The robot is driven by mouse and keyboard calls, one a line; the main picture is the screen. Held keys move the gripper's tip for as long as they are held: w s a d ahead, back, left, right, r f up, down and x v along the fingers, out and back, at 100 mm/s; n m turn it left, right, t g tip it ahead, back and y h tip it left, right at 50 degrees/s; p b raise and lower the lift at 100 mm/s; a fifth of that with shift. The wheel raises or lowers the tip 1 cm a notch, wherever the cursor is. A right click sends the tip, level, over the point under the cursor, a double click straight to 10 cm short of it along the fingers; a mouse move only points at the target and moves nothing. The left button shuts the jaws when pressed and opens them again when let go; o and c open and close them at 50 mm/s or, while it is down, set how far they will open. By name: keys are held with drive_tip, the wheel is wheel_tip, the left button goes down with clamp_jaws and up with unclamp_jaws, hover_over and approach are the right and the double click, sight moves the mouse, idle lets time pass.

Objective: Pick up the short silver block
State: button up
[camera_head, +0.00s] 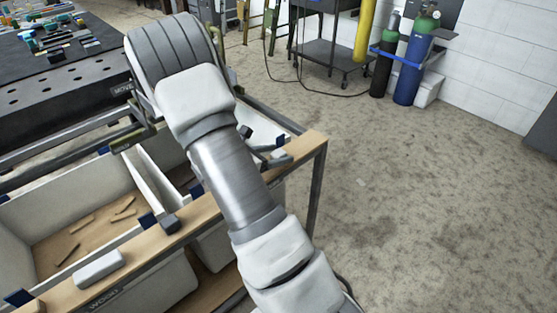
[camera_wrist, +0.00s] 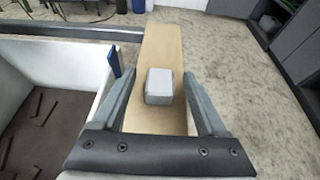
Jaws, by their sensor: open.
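A short silver-grey block (camera_wrist: 159,86) sits on a narrow wooden ledge (camera_wrist: 163,45) in the wrist view. My gripper (camera_wrist: 162,66) is open, with one finger on each side of the block in the picture. Gaps show between the block and both fingers, and nothing is held. In the head view, a pale block (camera_head: 100,267) lies on the ledge (camera_head: 205,210) at the lower left, and a small dark grey piece (camera_head: 170,224) lies farther along. My arm hides part of the ledge, and I cannot tell which piece there matches the wrist view.
White bins stand beside the ledge; one bin (camera_head: 20,220) holds several thin wooden sticks. A blue clip (camera_wrist: 114,58) stands on the bin edge left of my gripper. A dark perforated table (camera_head: 60,75) is at upper left. Open floor lies to the right, with gas cylinders (camera_head: 412,70) behind.

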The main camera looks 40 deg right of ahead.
drive_tip(key=shift+d+f, duration=0.2)
drive_tip(key=shift+d, duration=0.25)
clamp_jaws()
drive_tip(key=shift+r, duration=0.15)
